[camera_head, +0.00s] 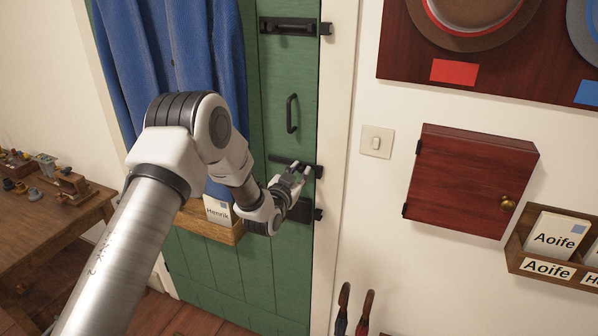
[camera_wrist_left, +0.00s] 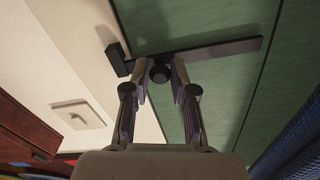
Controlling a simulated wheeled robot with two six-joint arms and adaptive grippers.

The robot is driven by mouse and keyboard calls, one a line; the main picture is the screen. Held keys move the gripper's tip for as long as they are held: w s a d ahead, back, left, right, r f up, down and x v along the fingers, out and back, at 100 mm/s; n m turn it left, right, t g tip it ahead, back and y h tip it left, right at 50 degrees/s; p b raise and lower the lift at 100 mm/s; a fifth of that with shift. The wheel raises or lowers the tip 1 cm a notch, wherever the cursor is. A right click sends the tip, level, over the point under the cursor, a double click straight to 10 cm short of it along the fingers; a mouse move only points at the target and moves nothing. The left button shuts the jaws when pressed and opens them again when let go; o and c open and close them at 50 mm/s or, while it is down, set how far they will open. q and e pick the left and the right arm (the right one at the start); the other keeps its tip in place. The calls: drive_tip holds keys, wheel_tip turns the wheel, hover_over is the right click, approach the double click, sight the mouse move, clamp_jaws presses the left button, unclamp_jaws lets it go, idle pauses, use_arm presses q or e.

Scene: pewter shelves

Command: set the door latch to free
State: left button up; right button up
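The door latch (camera_head: 291,160) is a dark bar lying across the green door, with a dark catch at the door frame. In the left wrist view the latch bar (camera_wrist_left: 222,50) has a round dark knob (camera_wrist_left: 160,71) near its catch end. The catch (camera_wrist_left: 117,59) is at the bar's end; whether the bar sits inside it is unclear. My left gripper (camera_head: 300,170) is at the latch. In the wrist view its fingers (camera_wrist_left: 160,78) are apart, one on each side of the knob; I cannot tell whether they touch it. My right gripper is not in view.
The green door (camera_head: 285,262) also has a pull handle (camera_head: 291,114), an upper bolt (camera_head: 289,27) and a dark lower plate (camera_head: 299,210). A red cabinet (camera_head: 468,180) is on the right wall.

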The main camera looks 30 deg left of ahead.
sight(300, 147)
use_arm(q)
clamp_jaws()
drive_tip(key=shift+r, duration=0.1)
drive_tip(key=shift+a+r+n+b, duration=0.1)
drive_tip(key=shift+r+n+b, duration=0.65)
drive_tip(key=shift+n, duration=0.45)
drive_tip(key=shift+a+r+n+b, duration=0.3)
drive_tip(key=shift+r+n+b, duration=0.15)
drive_tip(key=shift+r+n, duration=0.45)
drive_tip(key=shift+a+r+n+b, duration=0.3)
drive_tip(key=shift+r+n+b, duration=0.1)
drive_tip(key=shift+r+n, duration=0.5)
drive_tip(key=o, duration=0.7)
unclamp_jaws()
drive_tip(key=shift+o, duration=0.2)
drive_tip(key=shift+f, duration=0.1)
